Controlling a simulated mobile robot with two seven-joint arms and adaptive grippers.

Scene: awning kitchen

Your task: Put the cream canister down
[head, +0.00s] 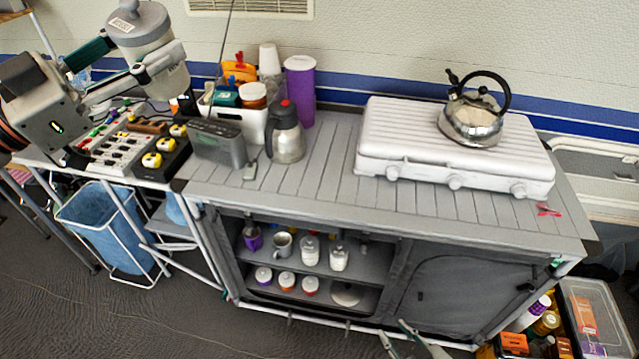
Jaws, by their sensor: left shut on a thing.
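The cream canister (158,38), with a grey lid and a small label, is at the upper left of the head view. My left gripper (143,52) is shut around its body and holds it up, slightly tilted, in front of the wall and above the left side table. The fingers hide part of the canister. My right gripper (393,331) shows only at the bottom edge, below the cabinet front, with its fingertips apart and nothing between them.
The slatted counter (325,165) has free room between the steel jug (286,138) and the white stove (455,165) with a kettle (472,118). A grey radio (218,147), white bin (240,118) and purple tumbler (301,90) crowd its left end.

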